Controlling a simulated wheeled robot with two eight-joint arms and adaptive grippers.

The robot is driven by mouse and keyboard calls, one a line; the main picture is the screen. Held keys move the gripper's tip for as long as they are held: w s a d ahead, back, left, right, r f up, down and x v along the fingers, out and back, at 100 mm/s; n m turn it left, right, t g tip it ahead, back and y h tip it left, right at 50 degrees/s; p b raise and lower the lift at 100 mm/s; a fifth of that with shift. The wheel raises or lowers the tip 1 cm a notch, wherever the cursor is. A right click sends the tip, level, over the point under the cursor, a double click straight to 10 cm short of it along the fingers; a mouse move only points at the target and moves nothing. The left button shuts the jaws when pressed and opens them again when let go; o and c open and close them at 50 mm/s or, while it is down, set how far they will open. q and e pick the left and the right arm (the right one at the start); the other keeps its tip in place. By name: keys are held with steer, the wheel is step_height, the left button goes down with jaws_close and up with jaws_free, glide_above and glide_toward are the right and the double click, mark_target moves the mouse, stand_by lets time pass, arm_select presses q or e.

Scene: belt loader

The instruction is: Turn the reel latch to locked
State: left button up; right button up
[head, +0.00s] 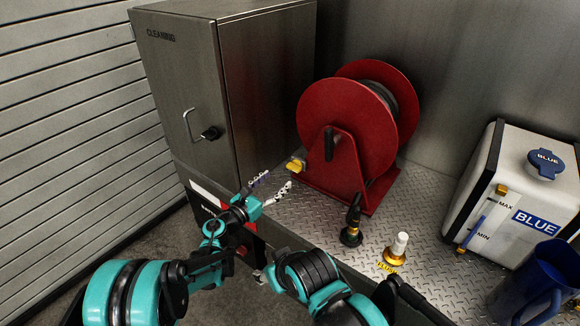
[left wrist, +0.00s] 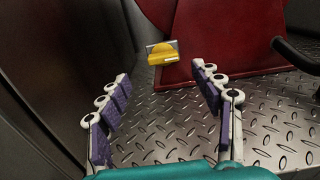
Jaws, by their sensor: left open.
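The reel latch is a small yellow knob (head: 294,167) on a pale plate at the lower left of the red hose reel (head: 345,123). In the left wrist view the yellow latch (left wrist: 163,54) lies roughly level, in front of the reel's red base (left wrist: 225,40). My left gripper (head: 271,187) is open and empty, just short of the latch in the head view. In the left wrist view its two fingers (left wrist: 164,100) are spread, with the latch beyond and between their tips, not touched. My right gripper does not show clearly in either view.
A metal cabinet (head: 180,95) stands close left of the reel. On the tread-plate deck (head: 325,205) are a black nozzle (head: 352,225) and a yellow-based fitting (head: 396,250). A white tank (head: 515,190) and a blue jug (head: 535,285) stand at right.

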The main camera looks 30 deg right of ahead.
mark_target(292, 169)
arm_select(q)
steer(key=shift+w+d+f, duration=0.1)
steer(key=shift+d+f, duration=0.25)
steer(key=shift+d, duration=0.25)
steer(key=shift+m, duration=0.3)
steer(key=b+x, duration=0.1)
steer(key=x, duration=0.5)
steer(key=shift+d+b, duration=0.25)
steer(key=shift+b, duration=0.15)
steer(key=shift+w+d+r, duration=0.15)
steer(key=shift+w+d, duration=0.1)
steer(key=shift+d, duration=0.1)
steer(key=c, duration=1.2)
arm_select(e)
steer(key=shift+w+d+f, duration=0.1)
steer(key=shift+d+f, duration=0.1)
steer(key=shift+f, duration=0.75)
